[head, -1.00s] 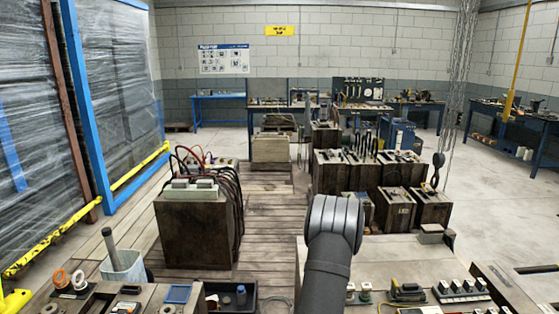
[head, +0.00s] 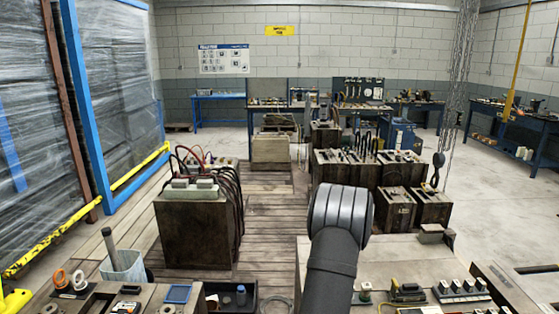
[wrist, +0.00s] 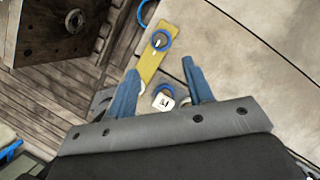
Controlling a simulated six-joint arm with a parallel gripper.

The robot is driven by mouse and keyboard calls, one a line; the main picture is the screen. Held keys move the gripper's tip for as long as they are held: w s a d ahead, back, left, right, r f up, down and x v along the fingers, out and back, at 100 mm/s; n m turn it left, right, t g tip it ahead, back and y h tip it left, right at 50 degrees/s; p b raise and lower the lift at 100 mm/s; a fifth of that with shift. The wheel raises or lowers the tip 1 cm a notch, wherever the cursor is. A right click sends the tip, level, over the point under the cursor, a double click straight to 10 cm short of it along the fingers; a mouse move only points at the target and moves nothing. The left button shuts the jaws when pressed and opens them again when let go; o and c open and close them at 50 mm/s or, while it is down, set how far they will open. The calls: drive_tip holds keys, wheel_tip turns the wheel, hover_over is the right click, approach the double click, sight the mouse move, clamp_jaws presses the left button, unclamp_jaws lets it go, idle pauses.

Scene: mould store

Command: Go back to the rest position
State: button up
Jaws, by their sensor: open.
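My gripper (wrist: 159,70) shows in the wrist view with its two blue fingers apart and nothing held between them. A yellow strip with a blue ring on it (wrist: 154,62) lies on the pale surface just beyond and between the fingertips. A small white block with a dark mark (wrist: 164,102) lies nearer, between the fingers. In the head view my arm rises at the lower middle and hides the gripper.
A dark crate with cables (head: 195,230) stands left of my arm. Several dark mould blocks (head: 345,170) stand beyond it. A pale bench top (head: 400,265) with small parts lies at right. A hook on chains (head: 437,168) hangs at right. Plank floor (head: 275,215) is open left of my arm.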

drive_tip(key=x, duration=1)
drive_tip(key=shift+f, duration=0.25)
drive_tip(key=shift+w+f, duration=0.1)
drive_tip(key=shift+f, duration=0.15)
drive_tip(key=n+g, duration=0.1)
drive_tip(key=n, duration=0.2)
drive_tip(key=shift+n+y, duration=0.4)
drive_tip(key=n+g, duration=0.1)
drive_tip(key=n, duration=0.1)
drive_tip(key=n+g, duration=0.1)
drive_tip(key=n, duration=0.2)
drive_tip(key=shift+w, duration=0.2)
drive_tip(key=n+g, duration=0.2)
drive_tip(key=n, duration=0.3)
drive_tip(key=shift+w, duration=0.1)
drive_tip(key=n, duration=0.2)
drive_tip(key=n+g, duration=0.1)
drive_tip(key=n, duration=0.1)
drive_tip(key=shift+a+r+g+h, duration=0.1)
drive_tip(key=shift+g+h, duration=0.2)
drive_tip(key=shift+h, duration=0.1)
